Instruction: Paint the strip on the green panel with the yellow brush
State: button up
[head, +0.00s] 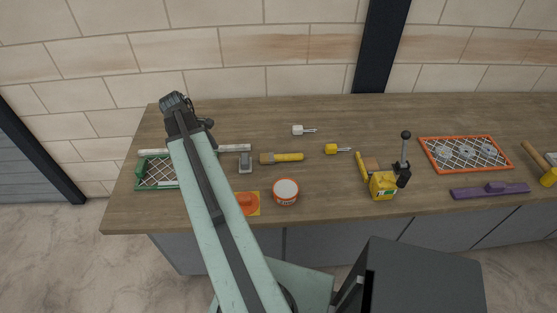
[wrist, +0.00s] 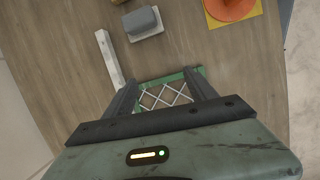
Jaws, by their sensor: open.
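The green-framed panel (head: 139,180) with white mesh lies at the left end of the worktop, partly covered by my arm. Part of its green frame and mesh shows between my fingers in the wrist view (wrist: 165,92). The yellow brush (head: 288,157), with a yellow handle and tan head, lies on the worktop right of my arm. My gripper (wrist: 160,78) is open, with nothing between its fingers except the view of the panel. In the head view my arm hides the fingers.
A paint tin (head: 286,191) and orange piece (head: 247,203) are in front.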

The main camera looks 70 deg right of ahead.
jog(key=n+g, duration=0.1)
send_near(268, 157)
jog(key=f, duration=0.1)
jog(key=b+x, duration=0.7)
jog(key=x, duration=0.1)
jog(key=shift+s+b, duration=0.1)
jog(key=shift+b, duration=0.2)
jog(key=shift+r, duration=0.2)
grip_shut()
notch_tip(268, 157, up, 10)
jog(key=p, duration=1)
jog(key=c, duration=0.9)
grip_release()
grip_shut()
